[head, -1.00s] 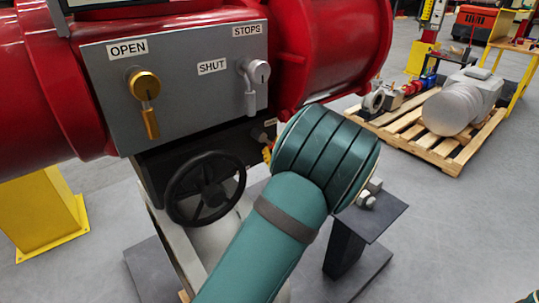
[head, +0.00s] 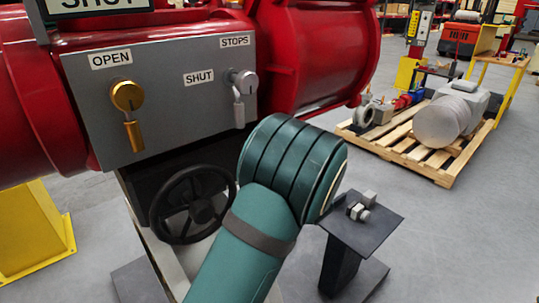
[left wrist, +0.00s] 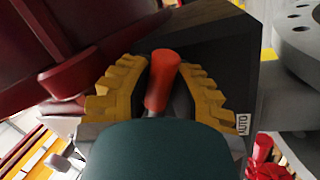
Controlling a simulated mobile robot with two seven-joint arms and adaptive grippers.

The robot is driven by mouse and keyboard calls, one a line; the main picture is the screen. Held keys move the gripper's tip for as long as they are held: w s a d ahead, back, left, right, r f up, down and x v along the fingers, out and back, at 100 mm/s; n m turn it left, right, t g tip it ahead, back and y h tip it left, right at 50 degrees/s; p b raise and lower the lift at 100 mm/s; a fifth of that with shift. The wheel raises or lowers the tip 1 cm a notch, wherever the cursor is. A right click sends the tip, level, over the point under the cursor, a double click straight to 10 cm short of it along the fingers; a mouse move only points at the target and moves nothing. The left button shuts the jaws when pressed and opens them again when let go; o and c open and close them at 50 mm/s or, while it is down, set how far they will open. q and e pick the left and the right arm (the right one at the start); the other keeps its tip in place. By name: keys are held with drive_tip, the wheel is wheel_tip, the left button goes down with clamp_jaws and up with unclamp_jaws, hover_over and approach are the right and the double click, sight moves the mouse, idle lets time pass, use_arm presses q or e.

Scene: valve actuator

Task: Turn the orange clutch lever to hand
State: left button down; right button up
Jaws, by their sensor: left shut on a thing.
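The orange clutch lever (left wrist: 162,80) shows in the left wrist view as a rounded orange handle on a dark housing (left wrist: 215,55). My left gripper (left wrist: 165,88) has its yellow ridged fingers on either side of the lever and is shut on it. The lever's lower end is hidden by my teal wrist. An AUTO label (left wrist: 242,124) is on the housing at the right. In the head view my teal left arm hides both the gripper and the lever. My right gripper is in neither view.
A black handwheel (head: 192,204) stands just left of my arm. Above it, a grey panel (head: 165,95) carries a gold OPEN knob (head: 128,97) and a silver knob (head: 243,84). A dark stand (head: 372,222) holds bolts at right. A pallet (head: 440,160) stands beyond.

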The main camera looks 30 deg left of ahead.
use_arm(q)
drive_tip(key=shift+d, duration=0.15)
drive_tip(key=c, duration=0.8)
unclamp_jaws()
drive_tip(key=shift+d, duration=0.1)
drive_tip(key=shift+c, duration=0.2)
drive_tip(key=v, duration=1.2)
